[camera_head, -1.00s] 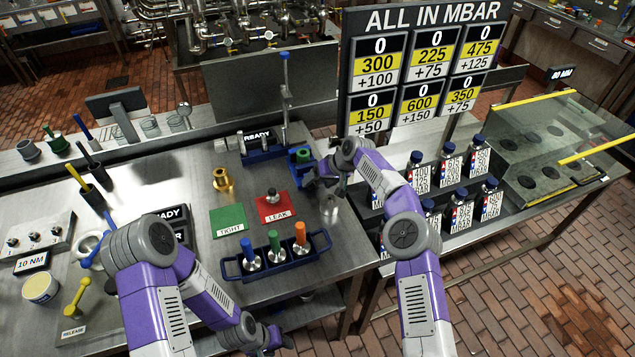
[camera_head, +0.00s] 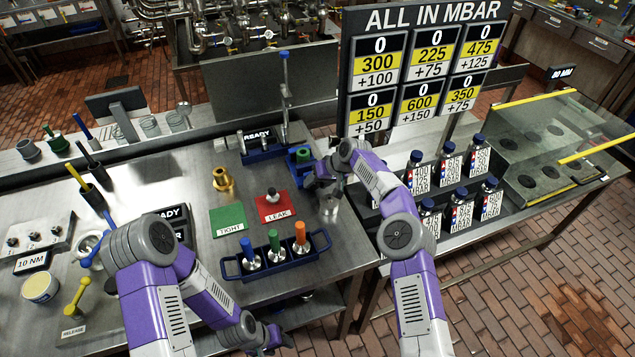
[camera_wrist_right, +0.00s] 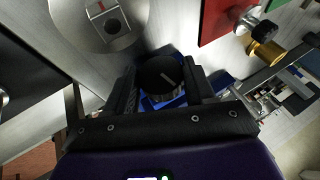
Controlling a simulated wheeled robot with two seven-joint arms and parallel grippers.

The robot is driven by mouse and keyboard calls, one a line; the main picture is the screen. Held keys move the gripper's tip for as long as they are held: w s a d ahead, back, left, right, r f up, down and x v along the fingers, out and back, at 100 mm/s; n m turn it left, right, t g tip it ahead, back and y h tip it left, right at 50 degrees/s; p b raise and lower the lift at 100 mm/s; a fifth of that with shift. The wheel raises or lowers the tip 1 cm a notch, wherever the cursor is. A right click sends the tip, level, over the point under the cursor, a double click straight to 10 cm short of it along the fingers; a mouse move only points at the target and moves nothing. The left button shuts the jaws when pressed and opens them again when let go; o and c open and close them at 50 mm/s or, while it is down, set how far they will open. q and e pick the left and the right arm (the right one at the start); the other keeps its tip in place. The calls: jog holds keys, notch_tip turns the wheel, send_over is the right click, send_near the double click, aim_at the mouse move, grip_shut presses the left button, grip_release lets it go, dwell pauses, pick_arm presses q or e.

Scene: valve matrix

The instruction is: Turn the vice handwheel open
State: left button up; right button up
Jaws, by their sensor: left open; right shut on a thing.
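The small blue vice (camera_head: 297,167) stands near the right side of the steel bench in the head view, with a green part (camera_head: 303,154) at its top. In the right wrist view, a dark round handwheel (camera_wrist_right: 158,76) with a pale line mark sits between my right gripper's fingers (camera_wrist_right: 160,88), with blue vice body (camera_wrist_right: 162,103) showing around it. My right gripper (camera_head: 312,180) is shut on the handwheel, beside the vice. The head view hides the handwheel behind the gripper. My left gripper (camera_head: 278,341) is low at the bench's front edge, open and away from the vice.
A red LEAK pad (camera_head: 270,211), a green TIGHT pad (camera_head: 228,220) and a brass fitting (camera_head: 223,180) lie left of the vice. A blue rack (camera_head: 276,262) with three coloured-top parts stands in front. A metal cylinder (camera_head: 329,205) stands close to the right gripper.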

jog(key=h, duration=0.3)
jog(key=shift+s+a+r+n+t, duration=0.1)
jog(key=shift+a+n+t, duration=0.2)
jog(key=shift+n+t, duration=0.1)
jog(key=shift+a+n+t+h+b, duration=0.15)
jog(key=shift+n+t+h+b, duration=0.25)
jog(key=shift+h, duration=1)
jog(key=o, duration=1.1)
jog(key=shift+c, duration=0.2)
jog(key=v, duration=0.7)
jog(key=shift+s, duration=0.3)
